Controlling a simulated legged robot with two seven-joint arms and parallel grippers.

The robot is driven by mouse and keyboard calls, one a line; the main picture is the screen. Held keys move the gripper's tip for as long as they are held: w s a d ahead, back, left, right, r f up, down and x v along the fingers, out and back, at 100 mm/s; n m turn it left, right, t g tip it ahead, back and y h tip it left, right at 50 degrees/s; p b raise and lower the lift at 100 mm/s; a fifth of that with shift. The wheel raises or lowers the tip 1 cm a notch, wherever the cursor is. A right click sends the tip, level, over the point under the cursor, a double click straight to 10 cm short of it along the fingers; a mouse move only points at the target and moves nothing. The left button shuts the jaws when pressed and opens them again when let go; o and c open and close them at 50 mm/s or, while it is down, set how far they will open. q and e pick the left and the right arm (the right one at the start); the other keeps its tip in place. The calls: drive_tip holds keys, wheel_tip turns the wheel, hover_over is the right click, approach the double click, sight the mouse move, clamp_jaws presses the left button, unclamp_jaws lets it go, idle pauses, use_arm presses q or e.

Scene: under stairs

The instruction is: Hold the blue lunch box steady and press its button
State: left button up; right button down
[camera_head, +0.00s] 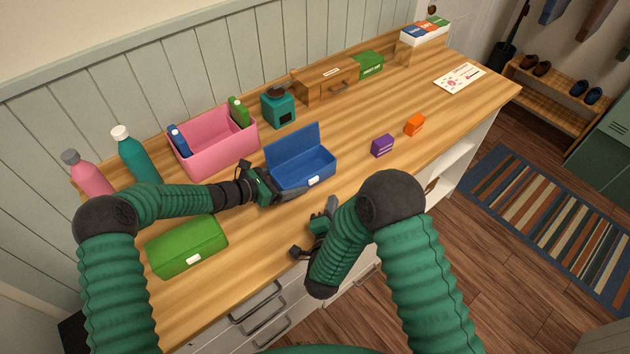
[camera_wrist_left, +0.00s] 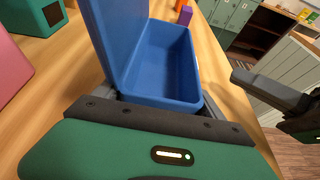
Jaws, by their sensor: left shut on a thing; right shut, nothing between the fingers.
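The blue lunch box (camera_head: 303,174) stands on the wooden counter with its lid raised at the back and its inside empty. A small white button (camera_head: 313,181) is on its front face. My left gripper (camera_head: 280,191) is shut on the box at its left end; the box fills the middle of the left wrist view (camera_wrist_left: 165,65). My right gripper (camera_head: 318,226) is shut and empty, in front of the box near the counter's front edge, apart from it. It also shows at the right of the left wrist view (camera_wrist_left: 268,88).
A closed green lunch box (camera_head: 187,247) lies at the near left. A pink open box (camera_head: 213,145), two bottles (camera_head: 136,154) and a teal container (camera_head: 278,108) stand behind. Purple (camera_head: 382,145) and orange (camera_head: 414,125) small boxes lie right. The counter between them is clear.

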use_arm(q)
drive_tip(key=o, duration=1.6)
drive_tip(key=v, duration=1.2)
drive_tip(key=shift+a, duration=0.1)
drive_tip(key=shift+f, duration=0.1)
